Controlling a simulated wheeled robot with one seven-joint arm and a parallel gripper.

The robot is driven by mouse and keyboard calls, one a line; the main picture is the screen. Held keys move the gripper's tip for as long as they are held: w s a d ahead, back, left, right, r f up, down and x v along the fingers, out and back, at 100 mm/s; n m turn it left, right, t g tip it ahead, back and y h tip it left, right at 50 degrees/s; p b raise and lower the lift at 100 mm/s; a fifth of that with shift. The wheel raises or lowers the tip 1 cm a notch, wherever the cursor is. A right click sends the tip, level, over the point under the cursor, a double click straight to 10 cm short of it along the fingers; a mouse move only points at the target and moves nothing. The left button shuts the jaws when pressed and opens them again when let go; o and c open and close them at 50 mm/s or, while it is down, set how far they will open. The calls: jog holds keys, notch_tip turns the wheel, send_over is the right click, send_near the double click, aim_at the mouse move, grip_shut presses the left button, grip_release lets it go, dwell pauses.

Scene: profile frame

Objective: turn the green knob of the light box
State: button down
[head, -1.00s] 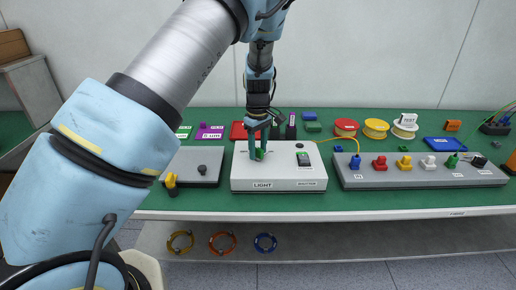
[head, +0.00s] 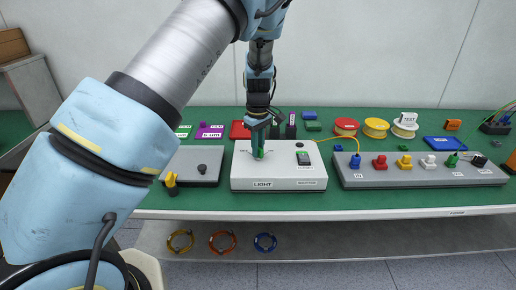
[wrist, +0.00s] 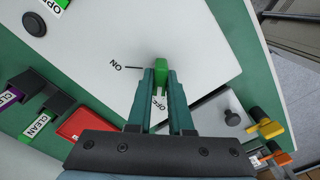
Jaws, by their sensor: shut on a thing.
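The light box (head: 279,172) is a white box on the green bench, with "LIGHT" on its front. Its green knob (head: 258,154) sits on the left of the top face. My gripper (head: 259,151) points down over it. In the wrist view my gripper (wrist: 161,74) is shut on the green knob (wrist: 160,60), with one finger on each side. An "ON" label with a short line lies left of the knob, and an "OFF" label shows between the fingers. The part of the knob between the fingers is partly hidden.
A grey panel with a black knob (head: 202,169) stands left. A long grey panel (head: 420,178) with coloured knobs stands right. Spools (head: 376,128) lie behind.

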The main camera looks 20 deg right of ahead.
jog(key=shift+m, duration=0.4)
jog(key=m+b, duration=0.2)
jog(key=m, duration=0.1)
jog(key=shift+f+m, duration=0.1)
jog(key=shift+m, duration=0.2)
jog(key=m+b, duration=0.1)
jog(key=m, duration=0.3)
jog(key=shift+m+b, duration=0.3)
jog(key=m+b, duration=0.1)
jog(key=m, duration=0.3)
jog(key=shift+m, duration=0.3)
jog(key=m, duration=0.4)
jog(key=shift+m, duration=0.3)
jog(key=c, duration=0.8)
grip_release()
